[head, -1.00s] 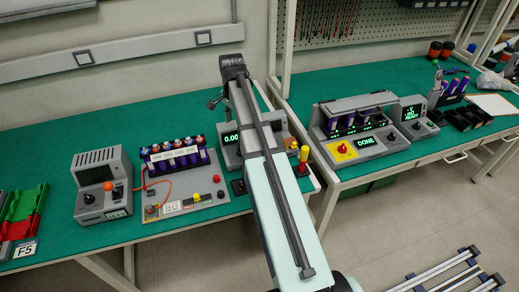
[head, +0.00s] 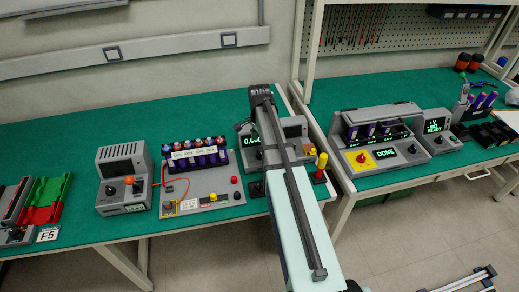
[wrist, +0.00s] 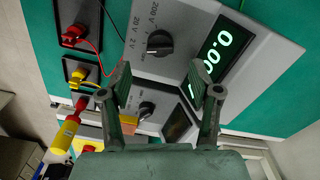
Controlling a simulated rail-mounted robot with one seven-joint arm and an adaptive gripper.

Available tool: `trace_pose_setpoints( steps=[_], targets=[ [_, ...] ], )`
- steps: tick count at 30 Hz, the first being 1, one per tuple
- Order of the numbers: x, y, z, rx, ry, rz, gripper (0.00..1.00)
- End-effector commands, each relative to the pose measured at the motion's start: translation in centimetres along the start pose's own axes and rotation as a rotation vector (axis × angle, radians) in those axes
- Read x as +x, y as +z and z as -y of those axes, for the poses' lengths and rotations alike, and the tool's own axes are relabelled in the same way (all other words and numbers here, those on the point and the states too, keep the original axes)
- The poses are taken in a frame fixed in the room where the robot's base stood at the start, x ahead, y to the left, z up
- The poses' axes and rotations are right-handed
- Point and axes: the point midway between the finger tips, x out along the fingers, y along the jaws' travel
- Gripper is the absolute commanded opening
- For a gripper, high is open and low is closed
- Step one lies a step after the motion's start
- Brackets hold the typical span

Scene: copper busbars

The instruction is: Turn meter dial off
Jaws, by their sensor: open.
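The meter is a grey box with a lit green display reading about 0.00 (wrist: 215,52). Its black dial (wrist: 160,43) has voltage marks around it, including 200 V, 20 V and 2 V. A second black knob (wrist: 147,110) shows between the fingers on a grey unit with a dark screen. My gripper (wrist: 161,85) is open and empty, with its fingers spread in front of the meter and the dial beyond the fingertips. I cannot tell whether a finger touches the meter. In the head view the meter (head: 251,140) is partly hidden behind my arm.
Red and yellow plugs and probes (wrist: 75,130) with leads lie beside the meter. A battery board (head: 205,190) and a grey supply unit (head: 123,178) stand left on the green bench. A unit showing DONE (head: 384,152) is on the right bench.

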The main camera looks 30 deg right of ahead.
Motion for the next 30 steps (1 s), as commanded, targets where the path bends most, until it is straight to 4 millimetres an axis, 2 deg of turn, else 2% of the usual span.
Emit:
trace_pose_setpoints(
  steps=[6, 12, 24, 25, 29, 30],
  targets=[
    [3.3, 0.0, 0.0, 0.000, 0.002, 0.001, 0.63],
    [5.1, 0.0, 0.0, 0.000, 0.001, 0.000, 0.63],
    [5.7, 0.0, 0.0, 0.000, 0.000, 0.000, 0.63],
    [5.7, 0.0, 0.0, 0.000, 0.000, 0.000, 0.56],
    [5.7, 0.0, 0.0, 0.000, 0.000, 0.000, 0.10],
    [5.7, 0.0, 0.0, 0.000, 0.000, 0.000, 0.03]
  ],
)
